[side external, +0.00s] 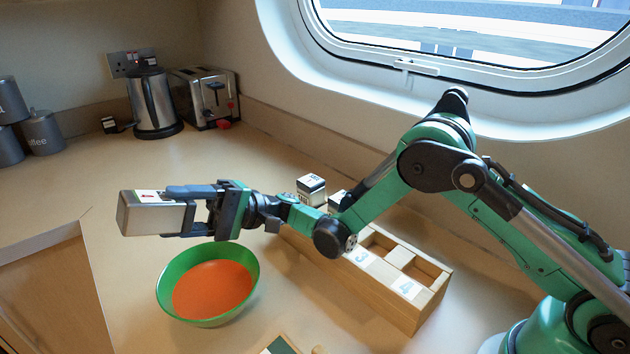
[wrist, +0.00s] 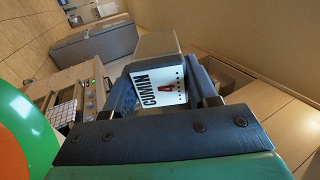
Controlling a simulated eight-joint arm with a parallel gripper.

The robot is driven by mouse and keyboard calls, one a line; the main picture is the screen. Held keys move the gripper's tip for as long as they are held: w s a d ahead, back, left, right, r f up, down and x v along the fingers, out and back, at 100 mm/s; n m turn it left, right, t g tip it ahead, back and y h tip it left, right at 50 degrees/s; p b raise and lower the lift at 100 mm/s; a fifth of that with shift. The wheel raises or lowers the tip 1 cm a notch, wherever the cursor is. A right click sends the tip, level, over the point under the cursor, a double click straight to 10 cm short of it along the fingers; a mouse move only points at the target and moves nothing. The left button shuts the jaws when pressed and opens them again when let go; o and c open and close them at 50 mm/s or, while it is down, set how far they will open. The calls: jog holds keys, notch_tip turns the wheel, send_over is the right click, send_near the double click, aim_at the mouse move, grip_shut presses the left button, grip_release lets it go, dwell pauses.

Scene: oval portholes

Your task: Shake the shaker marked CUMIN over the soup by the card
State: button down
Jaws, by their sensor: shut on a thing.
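My gripper (side external: 188,207) is shut on the silver shaker (side external: 142,220), which lies sideways in the jaws above the counter. In the wrist view the shaker's label (wrist: 158,84) reads CUMIN with a red 4 and a row of marks. The green bowl (side external: 171,266) of orange soup (side external: 213,288) stands on the counter, below and slightly right of the shaker in the side view. The bowl also shows at the left edge of the wrist view (wrist: 30,122). A dark green card (side external: 280,345) is partly in view at the bottom edge; its writing cannot be read.
A wooden rack (side external: 425,307) with numbered slots, 3 and 4 legible, stands right of the bowl. Another shaker (side external: 311,190) stands behind my arm. A kettle (side external: 152,103) and a toaster (side external: 206,98) are at the back. The counter left of the bowl is clear.

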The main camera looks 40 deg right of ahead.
dwell(0.4)
notch_tip(320, 180, down, 4)
notch_tip(320, 180, up, 4)
jog(key=shift+f, duration=0.1)
dwell(0.7)
dwell(0.4)
